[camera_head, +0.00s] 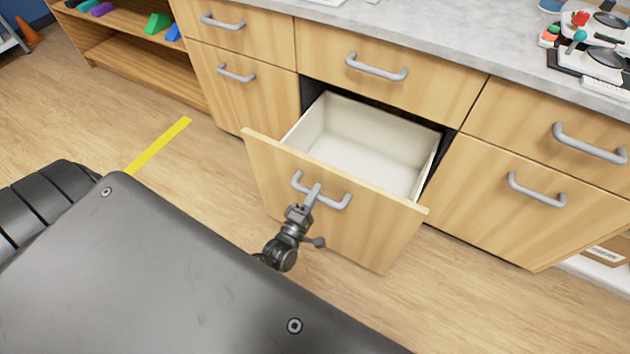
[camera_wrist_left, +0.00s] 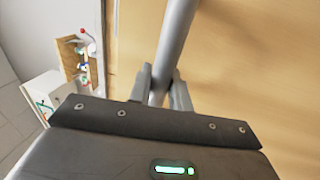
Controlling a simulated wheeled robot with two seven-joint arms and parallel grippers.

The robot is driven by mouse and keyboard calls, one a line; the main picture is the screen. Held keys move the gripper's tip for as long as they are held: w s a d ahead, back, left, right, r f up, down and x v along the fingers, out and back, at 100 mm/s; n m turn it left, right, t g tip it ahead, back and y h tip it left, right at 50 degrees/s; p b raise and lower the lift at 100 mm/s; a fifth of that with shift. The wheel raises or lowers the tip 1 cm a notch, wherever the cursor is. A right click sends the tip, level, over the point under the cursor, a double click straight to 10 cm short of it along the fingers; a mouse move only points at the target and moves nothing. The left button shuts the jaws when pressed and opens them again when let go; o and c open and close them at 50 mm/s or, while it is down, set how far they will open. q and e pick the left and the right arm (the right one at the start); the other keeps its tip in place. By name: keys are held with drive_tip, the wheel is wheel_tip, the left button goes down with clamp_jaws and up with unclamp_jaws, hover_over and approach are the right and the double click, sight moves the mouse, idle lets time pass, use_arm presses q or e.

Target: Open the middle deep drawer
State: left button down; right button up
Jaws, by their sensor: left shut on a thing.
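The middle deep drawer (camera_head: 350,215) stands pulled out from the cabinet, below the shallow middle drawer. Its white inside (camera_head: 370,145) shows and looks empty. My left gripper (camera_head: 311,195) is shut on the grey bar handle (camera_head: 333,203) on the drawer's wooden front. In the left wrist view the handle bar (camera_wrist_left: 172,45) runs between the two fingers (camera_wrist_left: 160,88), with the wooden front behind it. My right gripper is not in view.
The shallow middle drawer (camera_head: 390,85) above and the drawers on both sides are shut. A grey countertop (camera_head: 440,40) carries items at the right. An open wooden shelf (camera_head: 140,50) stands at the upper left. Bare wooden floor (camera_head: 215,175) lies left of the drawer, with a yellow strip (camera_head: 160,145).

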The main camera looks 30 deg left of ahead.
use_arm(q)
drive_tip(key=c, duration=1.3)
unclamp_jaws()
drive_tip(key=s, duration=0.3)
drive_tip(key=s+f, duration=0.1)
drive_tip(key=s, duration=0.3)
drive_tip(key=s+f, duration=0.1)
drive_tip(key=s, duration=0.2)
drive_tip(key=shift+s+d+f, duration=0.1)
drive_tip(key=shift+s, duration=0.2)
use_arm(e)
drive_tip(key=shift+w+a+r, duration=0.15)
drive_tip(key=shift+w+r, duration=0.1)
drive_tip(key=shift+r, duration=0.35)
